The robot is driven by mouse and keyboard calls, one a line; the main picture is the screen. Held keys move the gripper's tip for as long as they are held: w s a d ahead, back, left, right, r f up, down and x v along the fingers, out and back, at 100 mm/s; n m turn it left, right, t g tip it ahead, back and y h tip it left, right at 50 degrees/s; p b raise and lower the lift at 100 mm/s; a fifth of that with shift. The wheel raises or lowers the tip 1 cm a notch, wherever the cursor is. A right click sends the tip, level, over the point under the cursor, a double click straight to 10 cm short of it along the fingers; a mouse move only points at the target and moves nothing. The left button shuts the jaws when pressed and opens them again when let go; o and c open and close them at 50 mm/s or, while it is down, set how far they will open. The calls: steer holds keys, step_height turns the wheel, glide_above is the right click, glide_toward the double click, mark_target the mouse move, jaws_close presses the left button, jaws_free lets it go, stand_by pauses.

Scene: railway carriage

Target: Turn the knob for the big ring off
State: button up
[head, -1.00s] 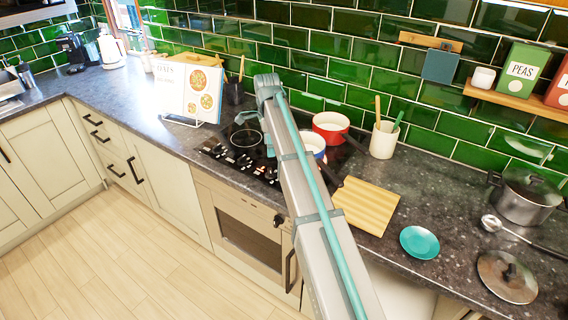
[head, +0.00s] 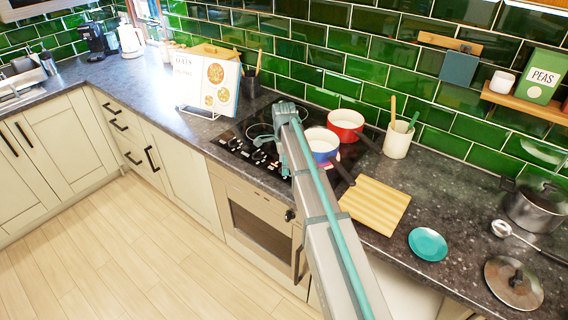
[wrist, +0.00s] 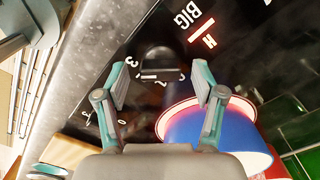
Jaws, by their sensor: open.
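In the wrist view a dark round knob (wrist: 159,62) sits on the black hob panel, between and just beyond my fingertips. White numerals are printed around it and a short white mark shows at its near side. The label BIG (wrist: 188,17), with a red bar and an H mark, is printed nearby. My gripper (wrist: 160,80) is open, its two teal-tipped fingers either side of the knob; I cannot tell whether they touch it. In the head view the black hob (head: 232,133) has a row of knobs along its front; my arm hides the gripper and the nearest ones.
A blue pan (head: 322,147) stands on the hob close beside my arm; it also shows beside the right finger in the wrist view (wrist: 210,125). A red pan (head: 345,124) is behind it. A wooden board (head: 375,205) lies to the right.

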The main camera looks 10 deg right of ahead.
steer(key=c, duration=1.1)
steer(key=shift+c, duration=0.2)
